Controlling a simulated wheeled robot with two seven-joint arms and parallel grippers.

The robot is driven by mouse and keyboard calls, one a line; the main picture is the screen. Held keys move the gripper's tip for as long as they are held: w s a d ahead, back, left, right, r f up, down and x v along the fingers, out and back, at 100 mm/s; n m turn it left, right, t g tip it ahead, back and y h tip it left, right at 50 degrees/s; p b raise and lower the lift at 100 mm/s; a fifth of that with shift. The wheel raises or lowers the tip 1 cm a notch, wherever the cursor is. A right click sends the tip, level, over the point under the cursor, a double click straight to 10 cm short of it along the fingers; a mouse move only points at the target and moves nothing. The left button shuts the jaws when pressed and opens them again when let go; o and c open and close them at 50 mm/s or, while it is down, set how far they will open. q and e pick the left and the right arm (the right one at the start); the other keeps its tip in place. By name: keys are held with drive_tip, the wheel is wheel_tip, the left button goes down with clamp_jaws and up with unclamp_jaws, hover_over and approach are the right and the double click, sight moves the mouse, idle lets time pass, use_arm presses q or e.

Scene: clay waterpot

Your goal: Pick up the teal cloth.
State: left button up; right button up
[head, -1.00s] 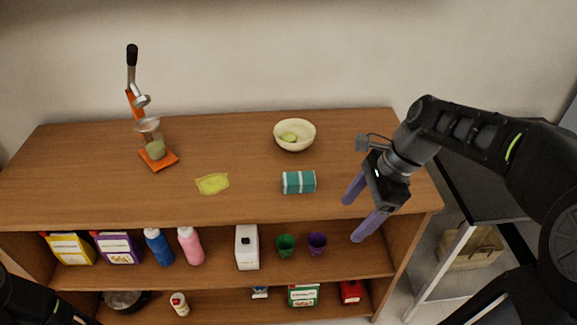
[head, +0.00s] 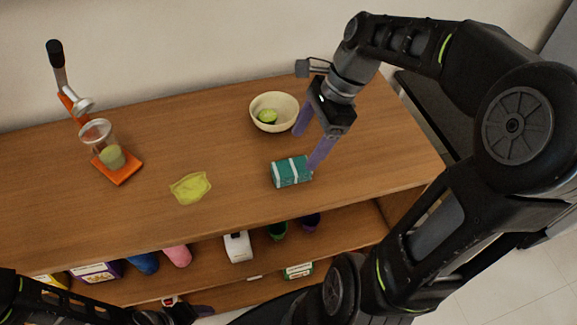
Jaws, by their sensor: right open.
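The teal cloth (head: 290,172), folded with white stripes, lies on the wooden counter (head: 225,152) near its front edge. My right gripper (head: 312,150) is open and empty, just above and to the right of the cloth. One purple finger shows close to the cloth's right end, the other near the bowl's right rim. Whether either finger touches anything, I cannot tell. My left arm shows at the bottom left, and its gripper jaws cannot be made out.
A yellow cloth (head: 190,187) lies to the left. An orange press (head: 118,167) with a cup stands farther left. Bottles and boxes fill the shelf below.

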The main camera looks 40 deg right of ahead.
sight(292, 167)
drive_tip(key=shift+x, duration=1.3)
drive_tip(key=x, duration=0.5)
drive_tip(key=shift+w+f, duration=0.1)
drive_tip(key=shift+w, duration=0.05)
drive_tip(key=c, duration=1.4)
wheel_tip(292, 167, up, 10)
drive_tip(key=shift+r, duration=0.1)
